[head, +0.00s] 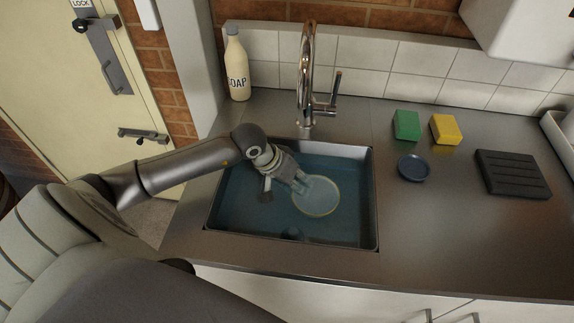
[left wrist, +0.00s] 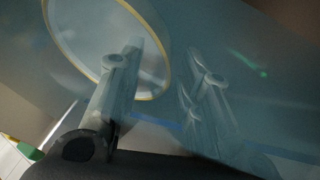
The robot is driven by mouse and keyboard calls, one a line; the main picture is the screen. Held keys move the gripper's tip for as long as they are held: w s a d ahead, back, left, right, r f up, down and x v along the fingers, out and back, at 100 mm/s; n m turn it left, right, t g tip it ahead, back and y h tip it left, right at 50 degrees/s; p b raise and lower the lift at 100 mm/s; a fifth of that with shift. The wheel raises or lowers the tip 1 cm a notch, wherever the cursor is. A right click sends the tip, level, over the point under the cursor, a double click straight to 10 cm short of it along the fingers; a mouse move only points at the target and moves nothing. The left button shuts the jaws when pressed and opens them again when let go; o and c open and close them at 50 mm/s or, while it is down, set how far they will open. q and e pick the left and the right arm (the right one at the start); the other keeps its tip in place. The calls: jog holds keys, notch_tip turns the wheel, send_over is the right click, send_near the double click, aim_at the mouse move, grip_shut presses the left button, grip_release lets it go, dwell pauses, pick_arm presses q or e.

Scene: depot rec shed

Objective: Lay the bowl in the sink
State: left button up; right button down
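The bowl (head: 318,197), round and pale with a yellowish rim, is in the water-filled sink (head: 376,205), right of the basin's middle. In the left wrist view the bowl (left wrist: 85,32) fills the upper left. My left gripper (head: 285,191) reaches down into the sink at the bowl's left side. Its fingers (left wrist: 168,72) are spread apart: one overlaps the bowl's inside, the other is outside the rim. I see no finger closed on the rim. Whether the bowl touches the sink floor I cannot tell. My right gripper is not in view.
The tap (head: 306,85) stands behind the sink, with a soap bottle (head: 237,68) at its left. A green sponge (head: 407,125), a yellow sponge (head: 446,129), a small blue dish (head: 413,168) and a black ribbed mat (head: 512,174) lie on the right counter.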

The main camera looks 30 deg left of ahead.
pick_arm(q)
jog(key=b+v, duration=0.1)
jog(key=v, duration=1)
jog(key=shift+r, duration=0.25)
jog(key=shift+s+a, duration=0.1)
jog(key=shift+a, duration=0.05)
